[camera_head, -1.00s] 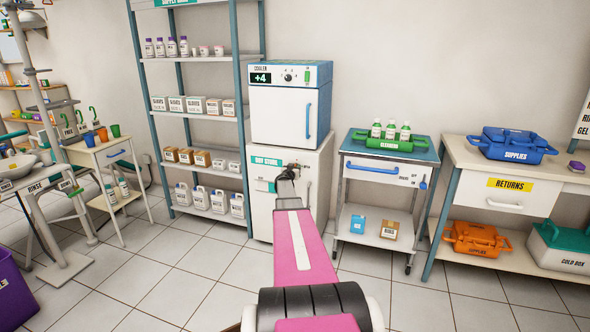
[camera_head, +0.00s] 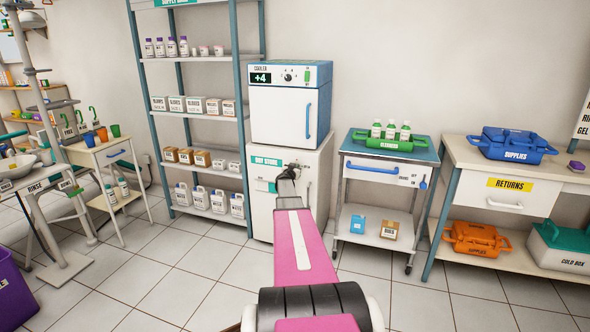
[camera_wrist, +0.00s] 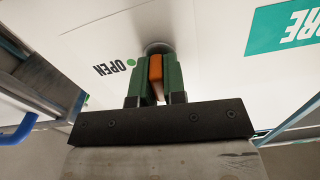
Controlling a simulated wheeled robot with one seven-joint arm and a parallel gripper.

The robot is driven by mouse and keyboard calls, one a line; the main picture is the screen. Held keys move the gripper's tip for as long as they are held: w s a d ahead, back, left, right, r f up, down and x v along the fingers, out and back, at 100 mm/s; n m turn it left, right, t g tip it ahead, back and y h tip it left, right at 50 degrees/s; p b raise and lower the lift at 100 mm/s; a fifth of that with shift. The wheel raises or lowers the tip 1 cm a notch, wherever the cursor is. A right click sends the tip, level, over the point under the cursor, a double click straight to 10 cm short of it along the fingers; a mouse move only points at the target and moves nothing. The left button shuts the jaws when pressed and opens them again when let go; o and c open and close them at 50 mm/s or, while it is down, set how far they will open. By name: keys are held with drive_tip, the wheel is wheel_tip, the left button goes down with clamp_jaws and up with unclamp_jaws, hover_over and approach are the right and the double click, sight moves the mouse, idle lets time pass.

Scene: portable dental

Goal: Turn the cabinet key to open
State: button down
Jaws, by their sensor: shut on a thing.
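The white cabinet (camera_head: 259,217) with a green label stands below the cooler in the head view. My gripper (camera_head: 288,171) reaches its upper front, where the arm hides most of the lock. In the wrist view, the green fingers of my gripper (camera_wrist: 154,80) are shut on an orange key (camera_wrist: 156,68). The key meets a round grey lock (camera_wrist: 158,47) on the cabinet's white front. The cabinet door looks closed.
The cooler (camera_head: 285,118) sits on top of the cabinet. A supply shelf (camera_head: 203,118) stands close on the left. A trolley (camera_head: 388,153) with a blue-handled drawer stands on the right. The tiled floor in front is clear.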

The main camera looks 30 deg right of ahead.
drive_tip(key=m, duration=0.4)
drive_tip(key=shift+s, duration=0.1)
drive_tip(key=m, duration=0.4)
drive_tip(key=shift+d+m, duration=0.1)
drive_tip(key=shift+m, duration=0.3)
drive_tip(key=m, duration=0.4)
drive_tip(key=shift+f+m, duration=0.1)
drive_tip(key=shift+m, duration=1.8)
drive_tip(key=shift+s+f, duration=0.1)
drive_tip(key=shift+m, duration=0.3)
drive_tip(key=c, duration=1.2)
unclamp_jaws()
